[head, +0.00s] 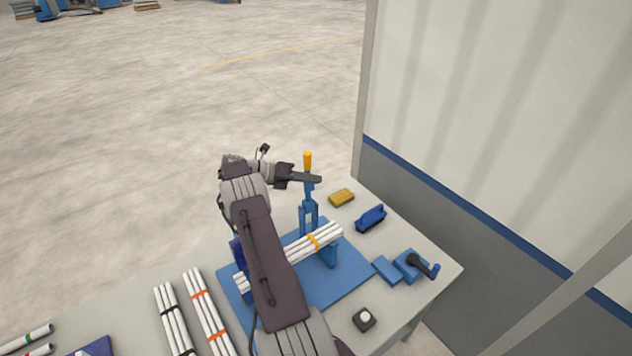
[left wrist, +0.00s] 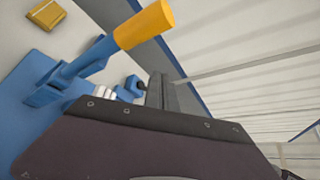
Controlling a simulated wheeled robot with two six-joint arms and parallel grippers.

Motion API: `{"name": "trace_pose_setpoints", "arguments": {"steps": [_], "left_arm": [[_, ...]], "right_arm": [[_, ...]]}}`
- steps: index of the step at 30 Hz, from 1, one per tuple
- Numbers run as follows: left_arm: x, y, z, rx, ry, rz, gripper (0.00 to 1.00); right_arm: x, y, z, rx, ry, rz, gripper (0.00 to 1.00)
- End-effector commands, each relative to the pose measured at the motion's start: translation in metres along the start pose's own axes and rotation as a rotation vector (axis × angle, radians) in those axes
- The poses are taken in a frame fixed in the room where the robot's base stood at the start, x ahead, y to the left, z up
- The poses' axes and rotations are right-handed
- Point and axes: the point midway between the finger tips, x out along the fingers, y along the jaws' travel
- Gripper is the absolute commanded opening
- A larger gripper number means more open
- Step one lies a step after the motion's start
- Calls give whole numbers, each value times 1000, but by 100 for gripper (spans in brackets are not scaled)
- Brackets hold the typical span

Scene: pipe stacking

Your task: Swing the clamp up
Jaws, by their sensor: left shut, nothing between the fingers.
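The blue clamp (head: 308,217) stands at the back of a blue base plate (head: 345,285). Its lever points up and ends in an orange handle (head: 308,161). The clamp lever also shows in the left wrist view, with the orange handle (left wrist: 144,24) close to the gripper. My left gripper (head: 318,179) is shut with nothing in it, at the lever just below the orange handle; I cannot tell whether it touches. White pipes (head: 325,242) with a yellow band lie in the blue holder, partly hidden by my left arm. My right gripper is not in view.
A yellow block (head: 341,197), a blue brush-like tool (head: 371,218), a blue vise-like device (head: 408,264) and a black button box (head: 364,319) sit at the right of the table. Banded pipe bundles (head: 207,311) lie at the left. A wall panel (head: 480,130) rises at right.

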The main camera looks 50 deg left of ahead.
Motion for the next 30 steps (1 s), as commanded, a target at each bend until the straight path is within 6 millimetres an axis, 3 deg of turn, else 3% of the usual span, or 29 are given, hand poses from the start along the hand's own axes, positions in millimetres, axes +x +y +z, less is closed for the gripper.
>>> {"name": "trace_pose_setpoints", "arguments": {"steps": [20, 23, 30], "left_arm": [[-4, 1, 1, 2, -1, 0, 0], [-16, 4, 0, 3, -4, 3, 0], [-70, 5, -1, 5, -4, 5, 0]], "right_arm": [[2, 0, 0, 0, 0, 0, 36], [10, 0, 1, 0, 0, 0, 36], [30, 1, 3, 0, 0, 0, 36]]}}
